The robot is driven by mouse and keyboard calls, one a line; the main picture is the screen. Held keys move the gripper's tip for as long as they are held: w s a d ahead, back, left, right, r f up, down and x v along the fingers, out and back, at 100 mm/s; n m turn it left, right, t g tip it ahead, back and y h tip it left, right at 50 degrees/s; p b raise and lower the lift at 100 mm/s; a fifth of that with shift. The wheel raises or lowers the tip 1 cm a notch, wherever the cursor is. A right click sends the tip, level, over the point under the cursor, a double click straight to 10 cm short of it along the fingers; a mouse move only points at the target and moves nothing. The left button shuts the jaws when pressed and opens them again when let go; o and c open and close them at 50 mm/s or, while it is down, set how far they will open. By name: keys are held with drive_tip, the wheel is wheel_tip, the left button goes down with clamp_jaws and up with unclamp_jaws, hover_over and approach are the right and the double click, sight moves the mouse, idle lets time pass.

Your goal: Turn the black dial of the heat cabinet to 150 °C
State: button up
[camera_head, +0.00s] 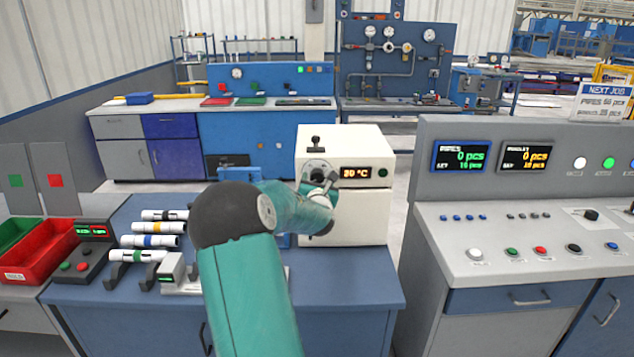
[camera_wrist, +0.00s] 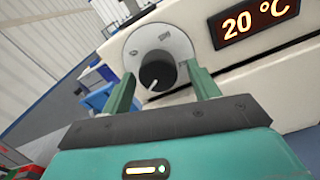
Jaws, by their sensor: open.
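The heat cabinet (camera_head: 362,215) is a cream box on the blue bench, and its orange display (camera_head: 355,172) reads what looks like 20 °C. The display also shows in the wrist view (camera_wrist: 256,22), reading 20 °C. The black dial (camera_wrist: 157,72) sits on a round pale scale plate (camera_wrist: 174,40), its white pointer line aimed down and to the left. My gripper (camera_wrist: 160,84) is open, its two green fingers on either side of the dial with a gap on both sides. In the head view my gripper (camera_head: 325,185) is in front of the cabinet and hides part of the dial area.
Banded pipes (camera_head: 152,240) lie on holders at the left of the bench, beside a red bin (camera_head: 42,262). A grey control console (camera_head: 520,240) stands to the right, across a gap. The bench's front right is clear.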

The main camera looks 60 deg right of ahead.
drive_tip(key=shift+w+d, duration=0.1)
drive_tip(key=c, duration=1)
drive_tip(key=shift+o, duration=0.2)
